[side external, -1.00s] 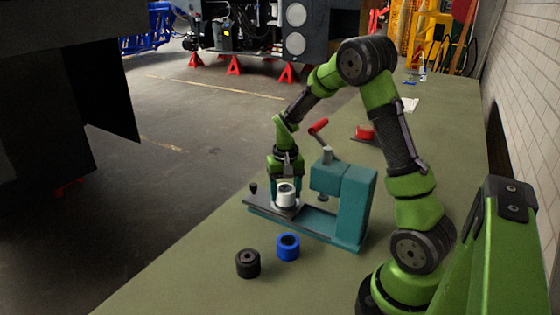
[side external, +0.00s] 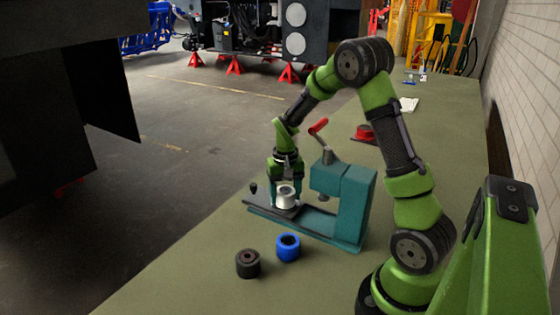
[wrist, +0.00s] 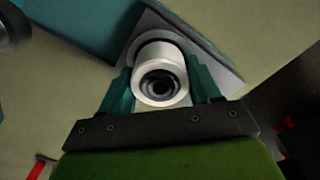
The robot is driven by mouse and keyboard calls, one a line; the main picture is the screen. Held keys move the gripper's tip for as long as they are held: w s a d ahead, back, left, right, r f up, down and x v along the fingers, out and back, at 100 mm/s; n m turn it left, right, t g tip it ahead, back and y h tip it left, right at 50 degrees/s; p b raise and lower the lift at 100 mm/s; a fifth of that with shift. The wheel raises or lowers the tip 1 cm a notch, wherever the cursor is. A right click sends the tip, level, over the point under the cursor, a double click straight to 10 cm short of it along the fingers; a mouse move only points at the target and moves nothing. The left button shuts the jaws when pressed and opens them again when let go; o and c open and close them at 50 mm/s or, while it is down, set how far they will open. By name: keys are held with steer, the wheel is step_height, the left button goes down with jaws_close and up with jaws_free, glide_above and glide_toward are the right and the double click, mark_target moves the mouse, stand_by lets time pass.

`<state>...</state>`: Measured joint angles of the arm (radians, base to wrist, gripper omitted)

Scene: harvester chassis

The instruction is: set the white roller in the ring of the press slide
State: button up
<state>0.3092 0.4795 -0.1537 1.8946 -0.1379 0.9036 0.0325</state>
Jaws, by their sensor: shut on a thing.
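The white roller (side external: 286,194) stands upright over the outer end of the press slide (side external: 260,203), a dark flat plate on the left of the teal press (side external: 355,205). My gripper (side external: 285,187) points down and is shut on the roller, one finger on each side. In the wrist view the roller (wrist: 142,86) sits between the teal fingers (wrist: 160,82), with its dark bore facing the camera. The ring is mostly hidden by the roller; I cannot tell how deep the roller sits in it.
A blue roller (side external: 288,253) and a black roller (side external: 248,269) stand on the green bench (side external: 200,285) in front of the press. The press's red-handled lever (side external: 318,126) rises near my arm. A red object (side external: 364,135) lies behind. The bench's front left is clear.

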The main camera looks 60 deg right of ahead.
steer(key=shift+f, duration=0.25)
stand_by(0.4)
steer(key=o, duration=1.2)
step_height(320, 180, up, 17)
steer(key=s+a+r+n+t, duration=0.1)
steer(key=s+a+t, duration=0.1)
steer(key=s+a, duration=0.2)
steer(key=s+a+r+n+t+y, duration=0.1)
steer(key=s+a, duration=0.3)
steer(key=a, duration=0.5)
steer(key=s+a+r+n+t+y, duration=0.1)
steer(key=s+a+n+t, duration=0.2)
steer(key=a, duration=0.4)
steer(key=shift+s+a+r+t, duration=0.1)
steer(key=shift+s+t, duration=0.2)
steer(key=shift+s, duration=0.2)
steer(key=shift+s+a+r+t, duration=0.1)
steer(key=shift+s+t, duration=0.2)
steer(key=shift+s, duration=0.2)
